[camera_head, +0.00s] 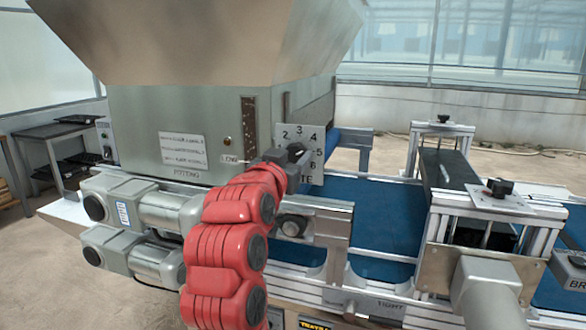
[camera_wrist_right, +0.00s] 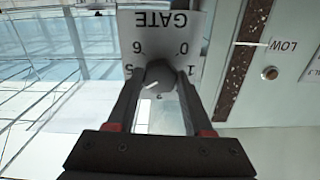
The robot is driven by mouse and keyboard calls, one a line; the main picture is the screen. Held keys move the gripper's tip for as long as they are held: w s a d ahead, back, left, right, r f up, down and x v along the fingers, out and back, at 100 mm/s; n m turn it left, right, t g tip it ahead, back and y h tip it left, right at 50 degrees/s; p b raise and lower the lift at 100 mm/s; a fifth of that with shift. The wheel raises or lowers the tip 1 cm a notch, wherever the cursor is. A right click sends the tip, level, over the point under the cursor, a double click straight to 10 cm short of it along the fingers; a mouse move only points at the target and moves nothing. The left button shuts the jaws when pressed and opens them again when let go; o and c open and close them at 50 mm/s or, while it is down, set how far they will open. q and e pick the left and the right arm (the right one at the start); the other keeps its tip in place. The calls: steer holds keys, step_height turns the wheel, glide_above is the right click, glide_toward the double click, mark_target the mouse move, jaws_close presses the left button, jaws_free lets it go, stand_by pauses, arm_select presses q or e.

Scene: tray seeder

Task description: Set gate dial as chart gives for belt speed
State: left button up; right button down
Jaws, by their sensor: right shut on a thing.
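The gate dial (camera_head: 297,151) is a dark round knob on a pale plate (camera_head: 314,174) with numbers around it, fixed to the hopper's right side. In the right wrist view the knob (camera_wrist_right: 159,77) sits between the fingers, under the upside-down word GATE. Its white mark lies toward the lower left, on the side of the 5; the exact number is unclear. My right gripper (camera_wrist_right: 160,90) is shut on the knob. In the head view its red arm partly covers the plate's lower left. My left gripper is out of view. Small label plates (camera_head: 183,150) on the hopper are unreadable.
The grey hopper (camera_head: 200,50) overhangs the dial from above. Blue belt (camera_head: 384,212) and metal rails run to the right. A frame with another black knob (camera_head: 500,188) stands there. In the right wrist view a slotted level strip (camera_wrist_right: 241,60) with a LOW label is close by.

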steer(key=m+b, duration=0.1)
steer(key=m, duration=0.2)
steer(key=shift+f+b, duration=0.15)
steer(key=shift+b, duration=0.25)
steer(key=shift+m+b, duration=0.45)
steer(key=shift+m, duration=0.85)
steer(key=shift+c, duration=1.5)
jaws_free()
steer(key=shift+s, duration=0.1)
